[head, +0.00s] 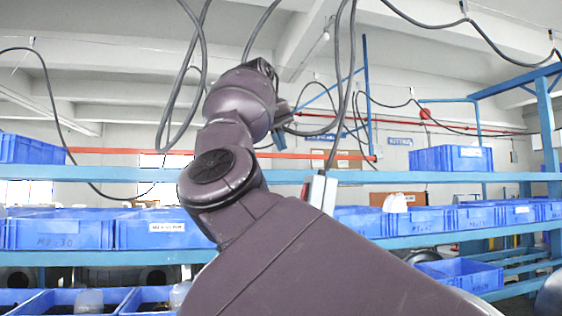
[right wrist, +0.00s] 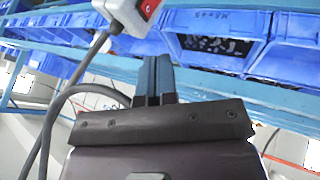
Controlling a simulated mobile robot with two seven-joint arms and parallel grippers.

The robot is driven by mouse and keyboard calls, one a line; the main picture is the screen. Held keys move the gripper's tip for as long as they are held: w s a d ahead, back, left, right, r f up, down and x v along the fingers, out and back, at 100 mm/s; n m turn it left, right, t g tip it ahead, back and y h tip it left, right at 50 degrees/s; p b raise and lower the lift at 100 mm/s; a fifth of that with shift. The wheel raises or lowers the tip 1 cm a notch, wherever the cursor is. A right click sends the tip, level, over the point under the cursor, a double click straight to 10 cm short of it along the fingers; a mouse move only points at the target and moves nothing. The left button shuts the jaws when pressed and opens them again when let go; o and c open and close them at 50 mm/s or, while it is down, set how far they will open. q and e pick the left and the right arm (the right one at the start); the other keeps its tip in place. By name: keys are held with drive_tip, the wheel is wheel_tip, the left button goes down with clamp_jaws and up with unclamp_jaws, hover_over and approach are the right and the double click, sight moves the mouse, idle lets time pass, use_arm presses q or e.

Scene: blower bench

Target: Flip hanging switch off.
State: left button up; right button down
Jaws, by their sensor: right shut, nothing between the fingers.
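The hanging switch is a light grey box (head: 319,190) with a red strip along its edge, partly hidden behind my right arm in the head view. In the right wrist view the box (right wrist: 125,14) shows at the top, cut off by the edge, with a red rocker (right wrist: 148,7) on its face and a grey cable running from its lower end. My right gripper (right wrist: 154,60) is shut and empty, its fingertips apart in the picture from the box, which is above and left of them. In the head view the right fingers are mostly hidden behind my wrist. My left gripper is out of view.
Blue shelves (head: 400,176) with several blue bins (head: 450,158) stand behind. Dark cables (head: 343,80) hang from above around my right arm. An orange rail (head: 110,151) runs across the back.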

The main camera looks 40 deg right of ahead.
drive_tip(key=v, duration=0.2)
drive_tip(key=shift+a+r, duration=0.15)
drive_tip(key=shift+r, duration=0.2)
drive_tip(key=shift+w, duration=0.1)
idle(0.3)
